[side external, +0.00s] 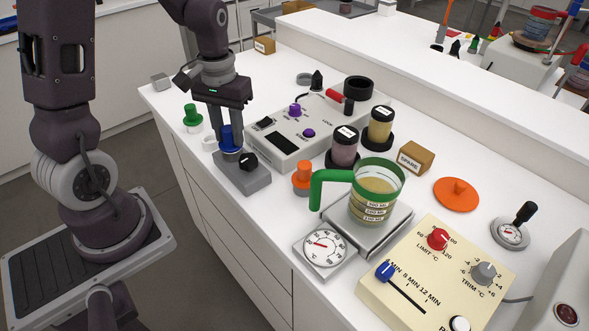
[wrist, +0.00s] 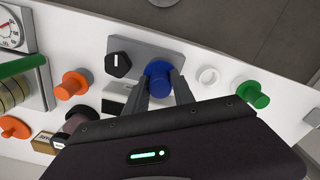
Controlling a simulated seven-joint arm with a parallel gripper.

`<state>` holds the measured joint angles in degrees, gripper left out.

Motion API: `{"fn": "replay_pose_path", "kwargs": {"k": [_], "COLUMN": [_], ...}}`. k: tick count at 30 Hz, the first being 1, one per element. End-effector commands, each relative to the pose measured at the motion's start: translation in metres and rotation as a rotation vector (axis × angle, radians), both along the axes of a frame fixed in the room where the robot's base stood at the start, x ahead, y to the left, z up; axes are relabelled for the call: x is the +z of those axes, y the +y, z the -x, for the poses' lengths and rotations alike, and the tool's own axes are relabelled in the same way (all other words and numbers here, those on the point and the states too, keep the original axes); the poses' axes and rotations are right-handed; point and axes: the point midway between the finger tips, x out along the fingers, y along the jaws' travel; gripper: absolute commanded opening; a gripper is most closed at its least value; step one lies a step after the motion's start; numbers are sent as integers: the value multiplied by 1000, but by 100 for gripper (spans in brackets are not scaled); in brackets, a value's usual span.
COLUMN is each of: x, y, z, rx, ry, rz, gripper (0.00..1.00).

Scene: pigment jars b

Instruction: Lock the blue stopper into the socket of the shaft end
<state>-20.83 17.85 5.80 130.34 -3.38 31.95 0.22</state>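The blue stopper (side external: 230,138) is upright between the fingers of my gripper (side external: 229,128). In the wrist view the two fingertips (wrist: 161,80) touch the sides of the blue stopper (wrist: 158,70), so my gripper looks shut on it. It is above or in the short grey round socket of the grey block (side external: 246,181). I cannot tell how deep it sits or whether it is turned, as the fingers and stopper hide the socket mouth. The grey block also shows in the wrist view (wrist: 143,47).
A black knob (side external: 248,161) stands on the same block, close to the fingers. An empty white ring (side external: 210,143), a green stopper (side external: 192,115) and an orange stopper (side external: 302,177) are nearby. A white control box (side external: 285,143) is just behind. The counter's front edge is close.

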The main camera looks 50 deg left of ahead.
Motion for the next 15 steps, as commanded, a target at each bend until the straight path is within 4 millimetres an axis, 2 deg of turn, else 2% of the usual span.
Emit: {"fn": "replay_pose_path", "kwargs": {"k": [8, 12, 15], "x": [0, 0, 0], "y": [0, 0, 0], "z": [0, 0, 0], "rx": [-495, -483, -481], "ry": [0, 0, 0], "rz": [0, 0, 0], "gripper": [41, 66, 66]}}
